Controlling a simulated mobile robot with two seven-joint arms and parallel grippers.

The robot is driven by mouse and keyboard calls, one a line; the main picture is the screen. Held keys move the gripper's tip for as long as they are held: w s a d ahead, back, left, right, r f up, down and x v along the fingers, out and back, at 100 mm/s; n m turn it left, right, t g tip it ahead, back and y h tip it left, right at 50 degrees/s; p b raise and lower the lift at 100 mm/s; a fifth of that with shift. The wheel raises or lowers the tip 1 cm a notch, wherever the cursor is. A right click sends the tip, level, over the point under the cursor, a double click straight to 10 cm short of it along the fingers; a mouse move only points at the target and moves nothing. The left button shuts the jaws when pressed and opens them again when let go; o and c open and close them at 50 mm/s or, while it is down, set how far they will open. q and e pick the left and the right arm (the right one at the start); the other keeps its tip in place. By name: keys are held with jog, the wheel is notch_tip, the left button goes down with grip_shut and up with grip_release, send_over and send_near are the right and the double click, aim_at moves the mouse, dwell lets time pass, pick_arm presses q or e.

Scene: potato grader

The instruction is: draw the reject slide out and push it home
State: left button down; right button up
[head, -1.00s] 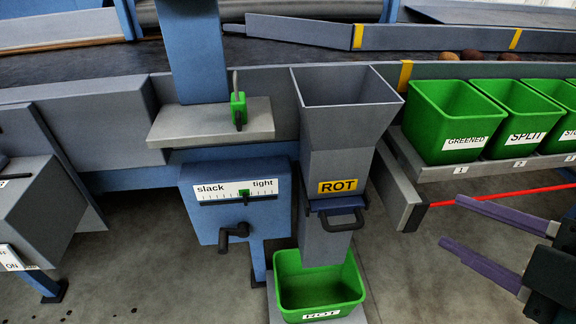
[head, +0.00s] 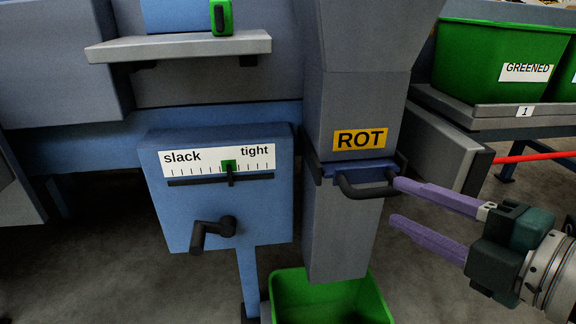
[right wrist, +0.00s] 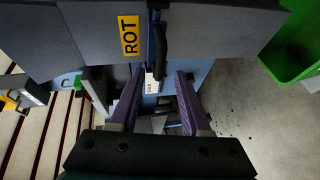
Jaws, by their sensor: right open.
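The reject slide is a blue plate (head: 358,172) with a black bar handle (head: 366,190), set across the grey chute (head: 345,235) just below the yellow ROT label (head: 359,139). It looks pushed in against the chute. My right gripper (head: 395,201) is open, its two purple fingers pointing left at the handle's right end. The upper fingertip is close to or touching the handle; I cannot tell which. In the right wrist view the handle (right wrist: 160,50) stands ahead of the open fingers (right wrist: 155,100), with nothing between them. My left gripper is not in view.
A green bin (head: 330,300) stands under the chute. A blue tension box (head: 217,190) with a black crank (head: 212,234) is left of the chute. The GREENED bin (head: 500,65) sits on a grey shelf at right, above a red bar (head: 530,158).

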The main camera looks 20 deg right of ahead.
aim_at(380, 195)
jog(key=b+x, duration=0.1)
jog(key=x, duration=0.4)
jog(key=shift+w+f+b, duration=0.1)
jog(key=shift+w+b, duration=0.3)
grip_shut()
dwell(1.0)
